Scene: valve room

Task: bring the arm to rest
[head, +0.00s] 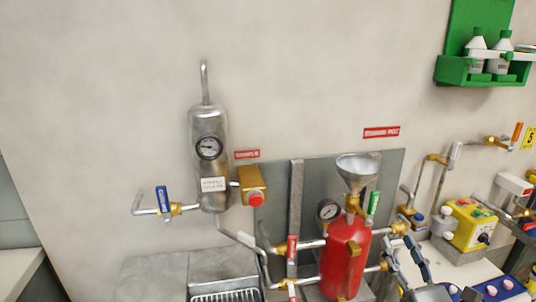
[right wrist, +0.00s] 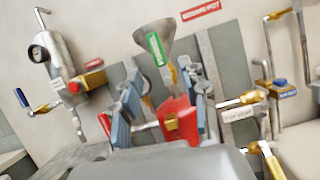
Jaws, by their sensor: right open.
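My right gripper (head: 405,255) shows low in the head view, right of the red pot (head: 343,258), its fingers near the brass fittings on the pot's right side. In the right wrist view the gripper (right wrist: 160,108) is open, with its blue-grey fingers well apart. The red pot (right wrist: 178,122) and a green-tagged valve handle (right wrist: 157,49) show beyond and between the fingers. I see nothing held, and I cannot tell whether the fingers touch any fitting. My left gripper is in neither view.
A metal funnel (head: 357,168) and a gauge (head: 328,210) top the pot. A steel cylinder (head: 209,160) with a blue-handled valve (head: 163,200) hangs at left. A yellow control box (head: 470,226) stands at right, below a green bottle shelf (head: 455,72).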

